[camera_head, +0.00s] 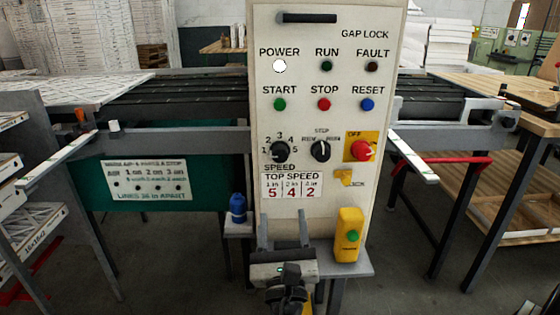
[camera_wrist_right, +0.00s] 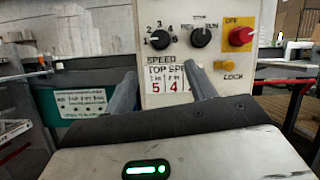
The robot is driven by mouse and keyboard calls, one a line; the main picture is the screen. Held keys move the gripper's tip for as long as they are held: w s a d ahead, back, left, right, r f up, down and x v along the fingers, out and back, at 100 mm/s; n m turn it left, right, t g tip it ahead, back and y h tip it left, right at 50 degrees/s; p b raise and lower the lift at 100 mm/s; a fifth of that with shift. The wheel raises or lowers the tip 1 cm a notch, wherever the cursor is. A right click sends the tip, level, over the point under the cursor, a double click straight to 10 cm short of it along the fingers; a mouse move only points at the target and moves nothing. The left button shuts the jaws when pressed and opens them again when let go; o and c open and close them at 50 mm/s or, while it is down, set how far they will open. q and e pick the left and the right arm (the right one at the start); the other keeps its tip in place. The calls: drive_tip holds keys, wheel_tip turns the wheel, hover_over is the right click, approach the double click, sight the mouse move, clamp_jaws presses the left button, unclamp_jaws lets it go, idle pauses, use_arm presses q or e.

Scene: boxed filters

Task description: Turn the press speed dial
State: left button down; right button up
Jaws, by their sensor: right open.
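The press speed dial (camera_head: 279,151) is a black knob labelled SPEED, ringed by the numbers 1 to 5, on the lower left of the pale control panel (camera_head: 345,225). It also shows in the right wrist view (camera_wrist_right: 160,39), above and beyond the fingers. My right gripper (camera_head: 284,228) is open and empty, below the dial and apart from it. In the right wrist view its two fingers (camera_wrist_right: 163,92) stand apart in front of the TOP SPEED label (camera_wrist_right: 166,77). The exact pointer setting is too small to tell. My left gripper is not in view.
A second black selector knob (camera_head: 320,150) and a red switch on a yellow plate (camera_head: 362,151) sit right of the dial. A yellow box with a green button (camera_head: 348,236) and a blue bottle (camera_head: 238,208) flank my right gripper. Conveyors extend to both sides.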

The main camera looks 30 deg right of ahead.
sight(280, 159)
drive_tip(key=p+x, duration=0.2)
drive_tip(key=x, duration=1.3)
drive_tip(key=shift+w+d, duration=0.15)
drive_tip(key=c, duration=1)
